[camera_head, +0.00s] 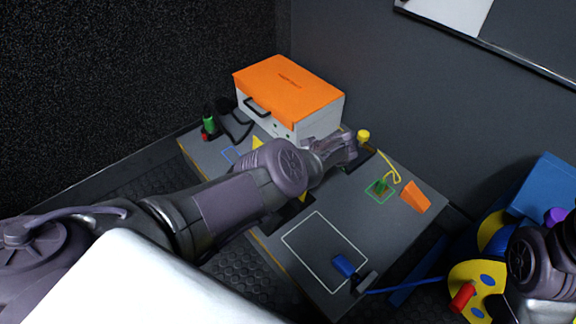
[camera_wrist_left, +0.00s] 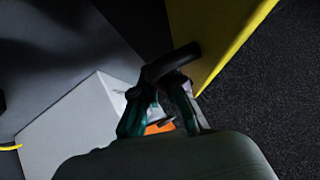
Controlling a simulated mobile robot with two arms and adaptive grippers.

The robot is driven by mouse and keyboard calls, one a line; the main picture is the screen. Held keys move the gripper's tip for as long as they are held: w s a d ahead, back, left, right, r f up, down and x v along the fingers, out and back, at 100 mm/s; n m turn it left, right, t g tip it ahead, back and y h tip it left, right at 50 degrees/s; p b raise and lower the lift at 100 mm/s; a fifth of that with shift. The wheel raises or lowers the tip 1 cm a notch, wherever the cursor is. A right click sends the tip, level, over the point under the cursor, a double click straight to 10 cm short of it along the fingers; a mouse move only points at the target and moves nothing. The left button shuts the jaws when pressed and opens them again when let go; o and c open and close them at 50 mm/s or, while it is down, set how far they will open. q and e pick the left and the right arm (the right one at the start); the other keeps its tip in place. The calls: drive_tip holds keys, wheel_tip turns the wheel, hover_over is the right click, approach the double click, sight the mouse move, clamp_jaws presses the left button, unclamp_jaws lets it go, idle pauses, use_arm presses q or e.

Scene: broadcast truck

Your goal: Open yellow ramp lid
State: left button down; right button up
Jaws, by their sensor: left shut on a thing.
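My left gripper (camera_head: 343,149) reaches across the grey board in the head view, beside the front right of the orange-topped box. In the left wrist view its fingers (camera_wrist_left: 160,100) are closed around a dark bar-like handle (camera_wrist_left: 170,64). The handle's end meets a yellow panel (camera_wrist_left: 218,35), seemingly the ramp lid. In the head view only small yellow patches (camera_head: 257,141) show around my left arm, which hides most of the ramp; I cannot tell the lid's angle there. My right gripper is not in view.
The white box with an orange lid (camera_head: 290,82) stands at the board's back. A yellow knob (camera_head: 363,135), yellow cable (camera_head: 391,168) and orange wedge (camera_head: 415,196) are on the right. A blue plug (camera_head: 344,266) lies at the front. The white-outlined area (camera_head: 310,243) is mostly clear.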

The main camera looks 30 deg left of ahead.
use_arm(q)
drive_tip(key=shift+w+a+r, duration=0.15)
drive_tip(key=shift+a+r, duration=0.05)
idle(0.3)
drive_tip(key=c, duration=1.5)
unclamp_jaws()
drive_tip(key=shift+f, duration=0.1)
drive_tip(key=shift+d, duration=0.15)
